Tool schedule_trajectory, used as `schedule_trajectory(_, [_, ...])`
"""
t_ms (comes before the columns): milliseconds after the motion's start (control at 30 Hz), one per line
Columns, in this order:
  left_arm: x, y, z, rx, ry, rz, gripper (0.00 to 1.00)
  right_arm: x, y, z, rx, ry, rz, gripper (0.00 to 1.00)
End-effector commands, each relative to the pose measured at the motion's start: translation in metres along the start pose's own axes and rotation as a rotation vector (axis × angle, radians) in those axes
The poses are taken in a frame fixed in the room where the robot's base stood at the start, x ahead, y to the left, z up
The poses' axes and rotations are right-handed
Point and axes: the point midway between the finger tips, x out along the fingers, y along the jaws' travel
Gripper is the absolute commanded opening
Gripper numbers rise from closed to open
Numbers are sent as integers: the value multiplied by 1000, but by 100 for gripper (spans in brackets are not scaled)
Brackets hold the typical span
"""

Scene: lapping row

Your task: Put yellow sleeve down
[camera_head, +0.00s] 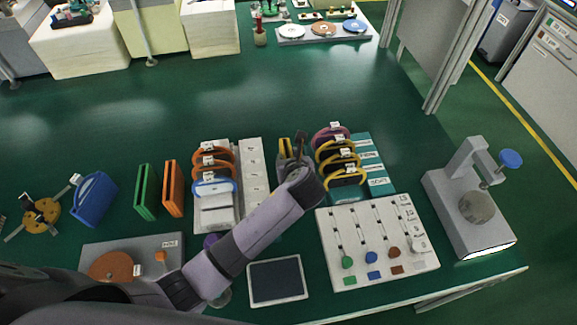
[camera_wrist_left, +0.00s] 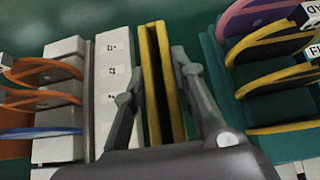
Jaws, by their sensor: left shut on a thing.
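The yellow sleeve (camera_wrist_left: 155,75) is a thin, upright, yellow-edged folder with a dark gap between its two sides. My left gripper (camera_wrist_left: 158,78) has a finger on either side of it and is shut on it. In the head view the yellow sleeve (camera_head: 285,147) shows only in part, at the left of my left gripper (camera_head: 293,150). It is between the white labelled strip and the teal rack. My gripper and arm hide its lower part, so I cannot tell if it touches the bench. My right gripper is not in view.
The white labelled strip (camera_head: 252,172) is left of the gripper, and the teal rack (camera_head: 375,168) with purple and yellow rings is right. Green (camera_head: 146,191), orange (camera_head: 173,188) and blue (camera_head: 93,199) sleeves stand farther left.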

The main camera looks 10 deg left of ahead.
Motion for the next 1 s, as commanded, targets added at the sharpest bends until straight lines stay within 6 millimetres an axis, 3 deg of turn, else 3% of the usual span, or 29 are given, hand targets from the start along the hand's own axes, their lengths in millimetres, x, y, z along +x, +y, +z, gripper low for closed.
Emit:
schedule_trajectory(233, [21, 0, -29, 1, 2, 1, 0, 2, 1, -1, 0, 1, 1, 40])
schedule_trajectory(667, [25, 0, -34, 1, 2, 0, 0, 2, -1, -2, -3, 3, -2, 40])
schedule_trajectory(700, [25, 0, -34, 0, 2, 0, 27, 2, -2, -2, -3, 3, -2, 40])
schedule_trajectory(1000, [25, 0, -34, 0, 2, 0, 44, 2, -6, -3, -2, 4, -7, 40])
